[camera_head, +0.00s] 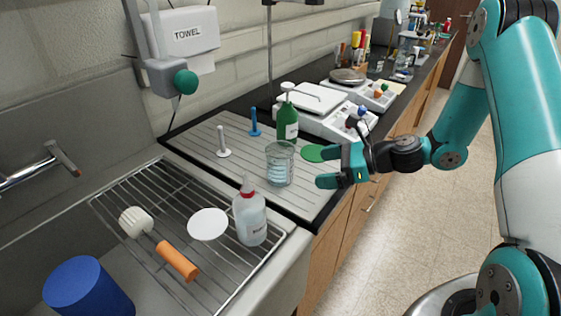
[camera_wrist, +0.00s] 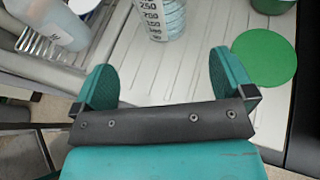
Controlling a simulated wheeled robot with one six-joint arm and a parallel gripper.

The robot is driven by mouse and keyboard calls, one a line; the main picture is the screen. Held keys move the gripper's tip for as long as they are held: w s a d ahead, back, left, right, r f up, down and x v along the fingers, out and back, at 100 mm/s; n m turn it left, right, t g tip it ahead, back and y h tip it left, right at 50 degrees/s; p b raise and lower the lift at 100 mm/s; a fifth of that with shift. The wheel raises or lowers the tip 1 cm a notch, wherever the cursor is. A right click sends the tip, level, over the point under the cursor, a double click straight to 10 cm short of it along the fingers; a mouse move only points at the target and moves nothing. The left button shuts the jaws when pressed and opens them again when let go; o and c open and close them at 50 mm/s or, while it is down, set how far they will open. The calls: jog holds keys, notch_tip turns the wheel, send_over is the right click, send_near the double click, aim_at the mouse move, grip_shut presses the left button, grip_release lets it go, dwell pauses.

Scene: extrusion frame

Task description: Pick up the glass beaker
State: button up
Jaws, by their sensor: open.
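The glass beaker (camera_head: 280,164) stands upright on the grooved drainboard, clear with printed graduation marks. It also shows in the wrist view (camera_wrist: 163,16), at the top edge and cut off by the frame, ahead of the space between the fingers. My gripper (camera_head: 319,166) is open and empty, just to the right of the beaker in the head view, with its fingers pointing toward it. In the wrist view my gripper's two fingers (camera_wrist: 165,78) are spread wide, with bare drainboard between them. The beaker appears apart from both fingers.
A green disc (camera_wrist: 265,58) lies beside my right finger. A green bottle (camera_head: 288,122) stands behind the beaker. A wash bottle (camera_head: 249,213) stands in front of it on the wire rack (camera_head: 160,187). Two small pegs, white (camera_head: 222,143) and blue (camera_head: 254,122), stand on the drainboard (camera_head: 195,133).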

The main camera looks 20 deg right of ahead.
aim_at(292, 172)
jog(key=p+x, duration=0.1)
jog(key=x, duration=0.5)
jog(key=shift+a, duration=0.1)
jog(key=p+x, duration=0.1)
jog(key=x, duration=0.1)
jog(key=p+x, duration=0.1)
jog(key=x, duration=0.1)
jog(key=shift+w+r+p, duration=0.15)
jog(key=shift+w+p, duration=0.2)
jog(key=shift+w, duration=0.1)
jog(key=shift+w+a+f, duration=0.2)
jog(key=shift+a+f, duration=0.05)
jog(key=shift+a, duration=0.05)
jog(key=shift+c, duration=0.5)
jog(key=c, duration=0.9)
